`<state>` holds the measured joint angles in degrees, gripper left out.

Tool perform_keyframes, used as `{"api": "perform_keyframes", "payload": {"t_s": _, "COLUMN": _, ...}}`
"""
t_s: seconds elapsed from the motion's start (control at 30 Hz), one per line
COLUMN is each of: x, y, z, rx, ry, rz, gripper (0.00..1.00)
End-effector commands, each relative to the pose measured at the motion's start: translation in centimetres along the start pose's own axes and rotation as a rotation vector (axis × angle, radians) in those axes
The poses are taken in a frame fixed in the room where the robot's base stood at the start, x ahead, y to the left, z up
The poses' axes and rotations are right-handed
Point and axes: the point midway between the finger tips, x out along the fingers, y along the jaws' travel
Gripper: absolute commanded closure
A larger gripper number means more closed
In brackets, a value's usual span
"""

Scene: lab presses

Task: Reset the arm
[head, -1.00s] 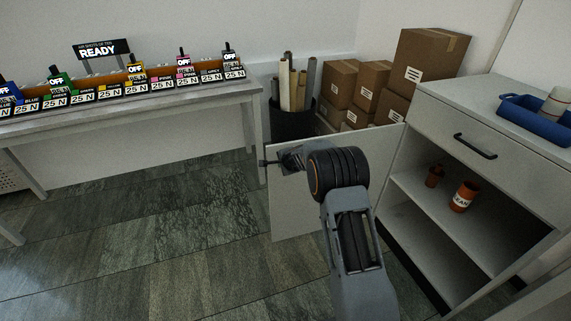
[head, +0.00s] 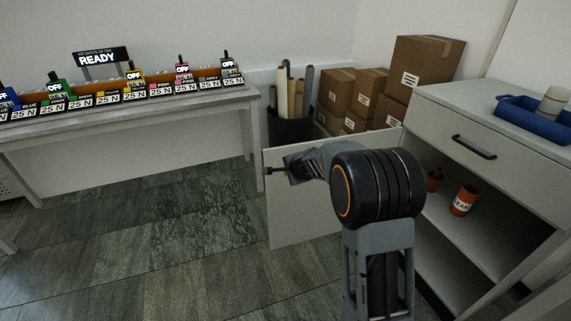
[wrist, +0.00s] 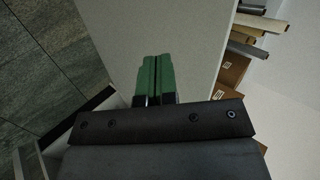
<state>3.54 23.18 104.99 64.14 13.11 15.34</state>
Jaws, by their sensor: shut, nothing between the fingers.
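My gripper (head: 270,170) shows in the head view at the end of my bent arm, pointing left, in front of the open cabinet door (head: 300,220). In the wrist view my gripper (wrist: 156,60) has its two green fingers together, with nothing between them. The pale door panel (wrist: 125,25) lies beyond the fingertips there. I cannot tell how far the fingers are from it.
The open cabinet (head: 470,235) at right holds orange cups (head: 464,200) on its shelf and a blue tray (head: 530,121) on top. Cardboard boxes (head: 425,70) and a bin of rolls (head: 290,128) stand behind. The press bench (head: 130,122) is at left. Floor between is clear.

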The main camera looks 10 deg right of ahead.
Motion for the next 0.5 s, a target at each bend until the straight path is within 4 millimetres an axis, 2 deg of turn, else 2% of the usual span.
{"api": "perform_keyframes", "payload": {"t_s": 0.2, "x": -0.6, "y": 0.5, "z": 0.8, "rx": -0.061, "ry": -0.042, "rz": 0.022, "gripper": 1.00}}
{"api": "perform_keyframes", "payload": {"t_s": 0.27, "x": -0.5, "y": 2.1, "z": 1.6, "rx": -0.127, "ry": -0.085, "rz": 0.066, "gripper": 1.00}}
{"api": "perform_keyframes", "payload": {"t_s": 0.33, "x": -1.1, "y": 4.4, "z": 2.8, "rx": -0.234, "ry": -0.152, "rz": 0.132, "gripper": 1.00}}
{"api": "perform_keyframes", "payload": {"t_s": 0.37, "x": -2.0, "y": 5.1, "z": 3.5, "rx": -0.295, "ry": -0.185, "rz": 0.160, "gripper": 1.00}}
{"api": "perform_keyframes", "payload": {"t_s": 0.47, "x": -7.7, "y": 6.5, "z": 5.5, "rx": -0.528, "ry": -0.297, "rz": 0.253, "gripper": 1.00}}
{"api": "perform_keyframes", "payload": {"t_s": 0.5, "x": -10.4, "y": 7.0, "z": 6.2, "rx": -0.623, "ry": -0.336, "rz": 0.290, "gripper": 1.00}}
